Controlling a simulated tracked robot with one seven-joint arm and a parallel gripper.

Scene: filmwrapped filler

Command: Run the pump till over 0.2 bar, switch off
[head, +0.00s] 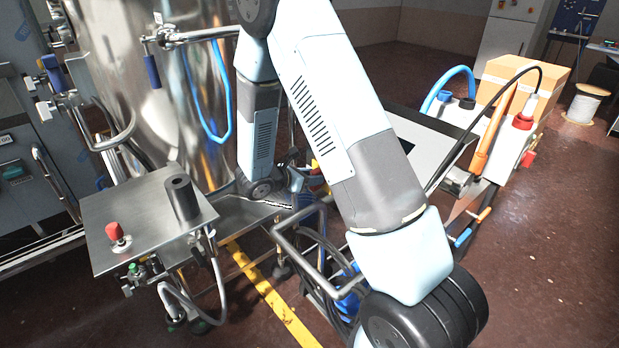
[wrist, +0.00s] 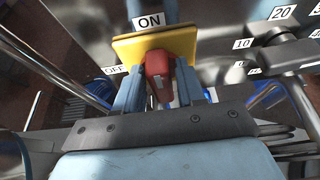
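A red switch handle (wrist: 159,76) sits on a yellow plate (wrist: 190,42) in the wrist view. An ON label (wrist: 149,21) is above it and an OFF label (wrist: 115,70) is to its left. My gripper (wrist: 160,82) has one finger close on each side of the red handle; whether the fingers press on it I cannot tell. In the head view a small red and yellow part (head: 315,166) shows beside my arm, which hides most of the area around it. No pressure reading is legible in either view.
Scale labels such as 10 (wrist: 243,44) and 20 (wrist: 282,12) stand near a grey fitting at right. In the head view, a steel vessel (head: 140,90) and a small metal table (head: 130,225) stand left. A hose-fitted cart (head: 500,140) stands right. Floor at lower right is clear.

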